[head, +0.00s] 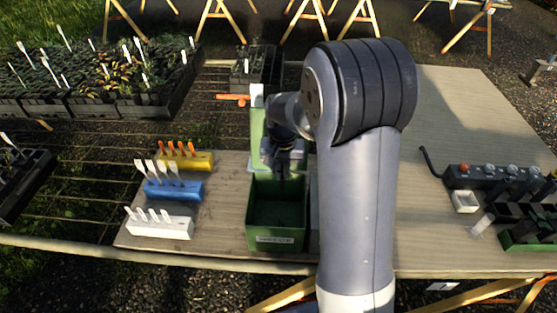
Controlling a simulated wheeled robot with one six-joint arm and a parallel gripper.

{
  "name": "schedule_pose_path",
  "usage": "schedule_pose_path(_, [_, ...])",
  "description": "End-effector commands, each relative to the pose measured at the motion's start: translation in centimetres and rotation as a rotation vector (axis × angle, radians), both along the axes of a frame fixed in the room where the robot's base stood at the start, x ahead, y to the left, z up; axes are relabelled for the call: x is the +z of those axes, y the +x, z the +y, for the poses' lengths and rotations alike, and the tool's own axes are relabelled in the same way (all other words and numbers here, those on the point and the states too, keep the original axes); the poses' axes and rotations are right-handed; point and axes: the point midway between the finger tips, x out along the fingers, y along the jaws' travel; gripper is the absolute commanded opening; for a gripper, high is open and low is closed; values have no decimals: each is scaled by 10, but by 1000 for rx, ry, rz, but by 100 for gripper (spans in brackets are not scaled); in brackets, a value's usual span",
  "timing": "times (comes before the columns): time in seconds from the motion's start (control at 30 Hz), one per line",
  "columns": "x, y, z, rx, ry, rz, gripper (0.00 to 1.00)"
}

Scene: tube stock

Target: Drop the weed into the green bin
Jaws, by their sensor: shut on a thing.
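The green bin (262,231) stands on the wooden board near the front edge, left of my arm, open at the top with a pale label on its front. My gripper (283,174) points down over the back part of the bin's opening. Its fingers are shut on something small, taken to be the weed. The weed itself cannot be made out against the dark fingers and bin.
White (160,228), blue (174,191) and yellow (190,160) label holders stand left of the bin. A pale green upright object (257,135) is behind it. Plant trays (125,100) fill the back left. A dark rack (490,182) is at right. The back-right board is clear.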

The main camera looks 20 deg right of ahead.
Motion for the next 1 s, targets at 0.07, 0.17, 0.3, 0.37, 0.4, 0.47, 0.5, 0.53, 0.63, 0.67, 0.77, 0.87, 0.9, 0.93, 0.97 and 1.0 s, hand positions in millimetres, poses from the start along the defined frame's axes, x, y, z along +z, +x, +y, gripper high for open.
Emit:
schedule_pose_path(0.07, [-4,0,0,0,0,1,0])
schedule_pose_path(0.17, [-11,0,0,0,0,1,0])
schedule_pose_path(0.3, [-27,0,0,0,0,1,0])
schedule_pose_path(0.37, [-34,0,0,0,0,1,0])
schedule_pose_path(0.4, [-39,0,0,0,0,1,0])
schedule_pose_path(0.47, [-46,0,0,0,0,1,0])
schedule_pose_path(0.5, [-51,0,0,0,0,1,0])
schedule_pose_path(0.53, [-53,0,0,0,0,1,0])
schedule_pose_path(0.63, [-59,0,0,0,0,0,0])
schedule_pose_path(0.67, [-60,0,0,0,0,0,0])
schedule_pose_path(0.77, [-60,0,0,0,0,0,0])
schedule_pose_path(0.87, [-59,0,0,0,0,0,0])
schedule_pose_path(0.9, [-59,0,0,0,0,0,0])
schedule_pose_path(0.93, [-59,0,0,0,0,0,0])
schedule_pose_path(0.97, [-59,0,0,0,0,0,9])
schedule_pose_path(1.0, [-59,0,0,0,0,0,12])
